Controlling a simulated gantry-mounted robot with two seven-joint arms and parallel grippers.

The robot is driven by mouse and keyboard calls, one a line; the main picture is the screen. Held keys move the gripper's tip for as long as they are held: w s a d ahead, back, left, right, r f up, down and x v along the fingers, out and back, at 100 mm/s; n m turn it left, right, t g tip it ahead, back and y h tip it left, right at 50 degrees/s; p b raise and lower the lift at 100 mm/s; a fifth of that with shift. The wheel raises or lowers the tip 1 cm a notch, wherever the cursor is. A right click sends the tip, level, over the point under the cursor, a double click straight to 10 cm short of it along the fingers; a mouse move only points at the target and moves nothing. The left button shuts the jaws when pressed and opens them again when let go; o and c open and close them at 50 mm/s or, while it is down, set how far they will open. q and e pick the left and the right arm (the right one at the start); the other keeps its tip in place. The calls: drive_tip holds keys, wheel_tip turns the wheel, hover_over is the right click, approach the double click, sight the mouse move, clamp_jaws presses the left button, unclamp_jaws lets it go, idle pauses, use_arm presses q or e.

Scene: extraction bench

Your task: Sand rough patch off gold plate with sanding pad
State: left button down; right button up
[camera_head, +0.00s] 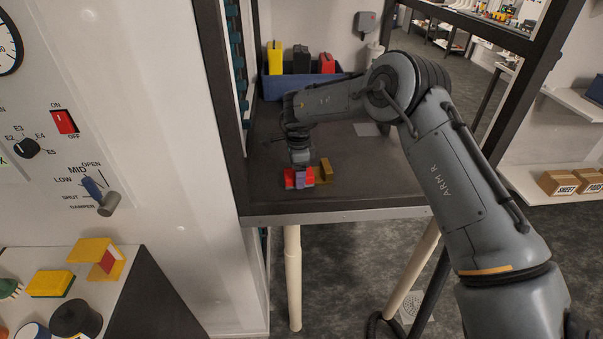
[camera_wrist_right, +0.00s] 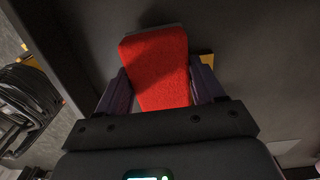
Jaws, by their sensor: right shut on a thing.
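My right gripper (camera_head: 300,178) is low over the dark bench top and shut on a red block, which I take to be the sanding pad (camera_head: 289,178). In the right wrist view the red pad (camera_wrist_right: 158,70) stands out between the two dark purple fingers of the right gripper (camera_wrist_right: 160,92). A gold piece, likely the gold plate (camera_head: 325,170), is just right of the pad. A small gold part of it shows behind the right finger in the wrist view (camera_wrist_right: 207,61). The gripper hides much of it, so contact and any rough patch cannot be told. My left gripper is not in view.
A blue bin (camera_head: 300,88) with yellow, black and red blocks stands at the back of the bench (camera_head: 390,185). Dark frame posts (camera_head: 222,90) flank the bench. A yellow stand with a red patch (camera_head: 98,258) is on the lower left counter. The bench's front right is clear.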

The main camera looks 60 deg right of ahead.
drive_tip(key=shift+s, duration=0.15)
drive_tip(key=shift+s+d, duration=0.15)
drive_tip(key=shift+d, duration=0.05)
drive_tip(key=shift+s+d+p, duration=0.45)
drive_tip(key=shift+s+d, duration=0.25)
drive_tip(key=shift+s, duration=0.1)
drive_tip(key=shift+w+a, duration=0.3)
drive_tip(key=shift+w, duration=0.05)
drive_tip(key=shift+w+a+r+b, duration=0.1)
drive_tip(key=shift+w+a+b, duration=0.4)
drive_tip(key=shift+w+a, duration=0.25)
drive_tip(key=shift+s+d, duration=0.1)
drive_tip(key=shift+d, duration=0.05)
